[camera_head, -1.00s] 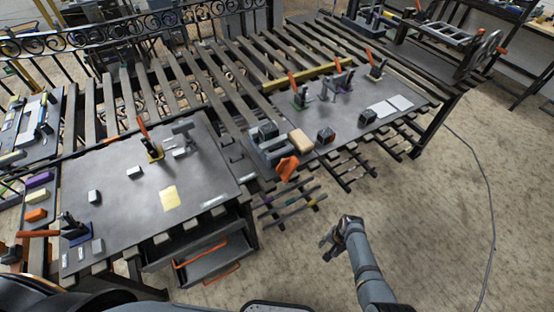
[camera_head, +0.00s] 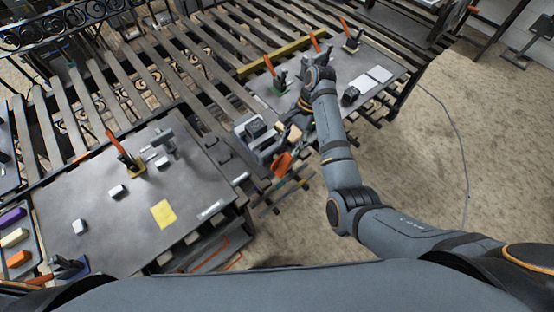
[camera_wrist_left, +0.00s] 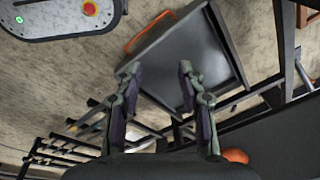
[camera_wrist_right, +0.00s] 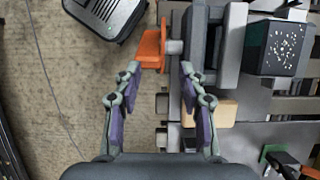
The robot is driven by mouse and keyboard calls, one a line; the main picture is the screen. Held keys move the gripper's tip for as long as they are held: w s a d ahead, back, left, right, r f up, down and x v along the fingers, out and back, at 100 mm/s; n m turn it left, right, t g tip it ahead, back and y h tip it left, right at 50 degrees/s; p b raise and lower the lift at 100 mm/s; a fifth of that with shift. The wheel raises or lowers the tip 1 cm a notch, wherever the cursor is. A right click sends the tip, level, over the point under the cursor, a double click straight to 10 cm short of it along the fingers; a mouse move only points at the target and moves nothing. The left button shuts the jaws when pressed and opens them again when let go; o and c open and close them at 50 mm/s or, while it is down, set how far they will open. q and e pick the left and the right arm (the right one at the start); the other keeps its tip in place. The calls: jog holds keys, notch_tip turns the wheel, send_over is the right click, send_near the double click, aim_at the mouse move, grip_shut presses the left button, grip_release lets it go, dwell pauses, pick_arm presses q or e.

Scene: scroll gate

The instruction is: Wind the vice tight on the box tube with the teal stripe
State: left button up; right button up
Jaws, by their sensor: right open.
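In the right wrist view the handle (camera_wrist_right: 150,48) joins a grey screw beside the vice jaws (camera_wrist_right: 235,48). My right gripper (camera_wrist_right: 160,68) is open and empty. The handle's lower end lies between its fingertips in the picture; I cannot tell how far off. My left gripper (camera_wrist_left: 158,70) is open and empty, above a drawer. I cannot make out a teal-striped tube.
A tan block (camera_wrist_right: 216,112) and a dark speckled container (camera_wrist_right: 278,46) are near the vice. Orange-handled toggle clamps (camera_head: 272,72) stand on the right plate. The left wrist view shows an open drawer (camera_wrist_left: 215,55).

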aim_at(284, 167)
jog(key=shift+s+d+f, duration=0.25)
jog(key=shift+s+f, duration=0.65)
jog(key=shift+s, duration=0.2)
jog(key=p+x, duration=0.1)
jog(key=x, duration=0.2)
jog(key=shift+s+a+f, duration=0.15)
jog(key=f, duration=0.1)
jog(key=a+f, duration=0.1)
jog(key=f, duration=0.1)
jog(key=shift+a, duration=0.15)
jog(key=shift+s+a+f, duration=0.15)
jog(key=shift+f, duration=0.4)
jog(key=shift+s+f, duration=0.1)
jog(key=shift+c, duration=2.4)
grip_shut()
pick_arm(q)
jog(key=s, duration=0.1)
jog(key=s+d, duration=0.1)
jog(key=s, duration=0.1)
jog(key=s+r, duration=0.1)
jog(key=shift+s+d+r, duration=0.1)
jog(key=shift+s+d, duration=0.1)
jog(key=shift+d, duration=0.05)
pick_arm(e)
jog(key=shift+y, duration=0.3)
